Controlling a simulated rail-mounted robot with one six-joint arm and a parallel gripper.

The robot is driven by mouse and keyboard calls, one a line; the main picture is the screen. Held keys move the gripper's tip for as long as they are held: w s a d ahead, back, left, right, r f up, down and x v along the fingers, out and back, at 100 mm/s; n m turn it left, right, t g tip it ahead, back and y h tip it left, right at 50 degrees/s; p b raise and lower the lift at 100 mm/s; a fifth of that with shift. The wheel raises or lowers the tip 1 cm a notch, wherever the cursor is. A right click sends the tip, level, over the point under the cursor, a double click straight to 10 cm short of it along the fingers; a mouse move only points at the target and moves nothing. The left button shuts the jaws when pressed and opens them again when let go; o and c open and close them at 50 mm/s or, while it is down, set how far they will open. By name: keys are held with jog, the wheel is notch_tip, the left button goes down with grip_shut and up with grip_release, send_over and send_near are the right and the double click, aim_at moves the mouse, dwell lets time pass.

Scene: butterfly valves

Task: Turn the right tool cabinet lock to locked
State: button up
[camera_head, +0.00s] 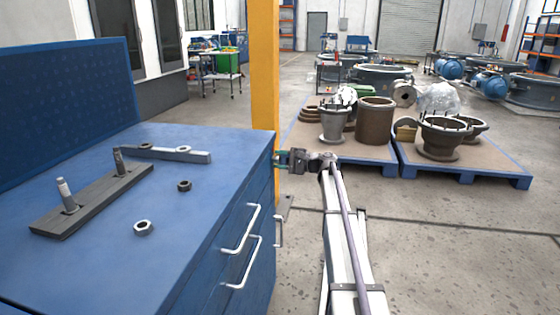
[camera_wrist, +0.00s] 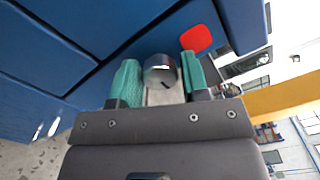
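The cabinet lock, a round shiny metal cylinder (camera_wrist: 160,71), stands out from the blue cabinet face in the wrist view. A dark slot mark shows near its rim. A red rounded plate (camera_wrist: 196,39) lies beside it on the upper right. My gripper (camera_wrist: 160,76) has green-padded fingers on either side of the cylinder and looks open, with thin gaps; contact is unclear. In the head view, my gripper (camera_head: 283,159) is at the far right corner of the blue cabinet (camera_head: 190,245), just below its top edge. The lock is hidden there.
Drawer handles (camera_head: 241,230) stick out from the cabinet's right side, nearer than my gripper. A yellow post (camera_head: 264,75) rises just behind the cabinet. A grey plate with pins (camera_head: 95,200) and loose nuts lie on top. Pallets with valve parts (camera_head: 440,140) stand to the right.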

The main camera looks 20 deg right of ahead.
jog(key=o, duration=0.3)
jog(key=v, duration=1.1)
jog(key=shift+a, duration=0.15)
